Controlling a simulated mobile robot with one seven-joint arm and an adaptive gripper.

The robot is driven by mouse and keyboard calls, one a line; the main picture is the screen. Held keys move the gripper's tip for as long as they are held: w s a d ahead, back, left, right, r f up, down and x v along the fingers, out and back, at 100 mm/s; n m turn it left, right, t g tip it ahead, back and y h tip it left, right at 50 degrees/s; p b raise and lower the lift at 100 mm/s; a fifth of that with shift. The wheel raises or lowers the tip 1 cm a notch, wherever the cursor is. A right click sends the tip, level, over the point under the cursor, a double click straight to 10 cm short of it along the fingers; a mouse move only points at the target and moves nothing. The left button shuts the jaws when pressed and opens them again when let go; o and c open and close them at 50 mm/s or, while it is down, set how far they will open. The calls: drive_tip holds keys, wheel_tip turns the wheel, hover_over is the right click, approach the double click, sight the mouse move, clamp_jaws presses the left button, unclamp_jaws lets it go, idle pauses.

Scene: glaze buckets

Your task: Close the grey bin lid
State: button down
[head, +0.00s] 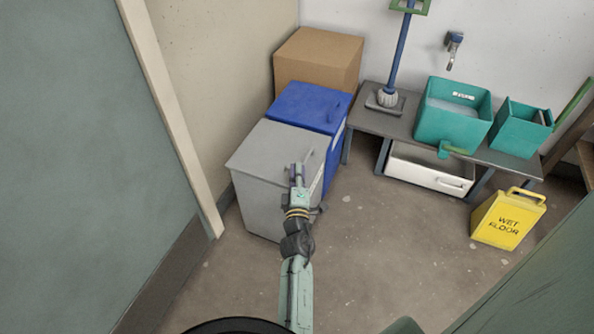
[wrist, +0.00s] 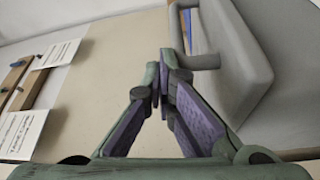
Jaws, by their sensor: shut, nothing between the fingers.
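The grey bin (head: 260,205) stands on the floor at the middle left in the head view, in front of a blue bin. Its grey lid (head: 268,145) lies over the top and looks roughly level; I cannot tell whether it is fully seated. The lid has a bar handle near its right edge. My gripper (head: 296,170) is at the lid's right front part, shut and empty. In the wrist view the shut fingertips (wrist: 163,68) are close beside the handle (wrist: 197,62) of the lid (wrist: 245,65); I cannot tell whether they touch it.
The blue bin (head: 305,106) and a cardboard box (head: 318,60) stand behind. A low bench (head: 410,128) with teal buckets (head: 452,112) is at the right. A yellow wet floor sign (head: 508,218) stands at the right. The middle floor is clear.

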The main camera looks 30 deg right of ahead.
idle(0.3)
drive_tip(key=shift+a+r, duration=0.15)
drive_tip(key=shift+r, duration=0.45)
wheel_tip(320, 180, up, 9)
idle(0.4)
drive_tip(key=shift+f, duration=0.1)
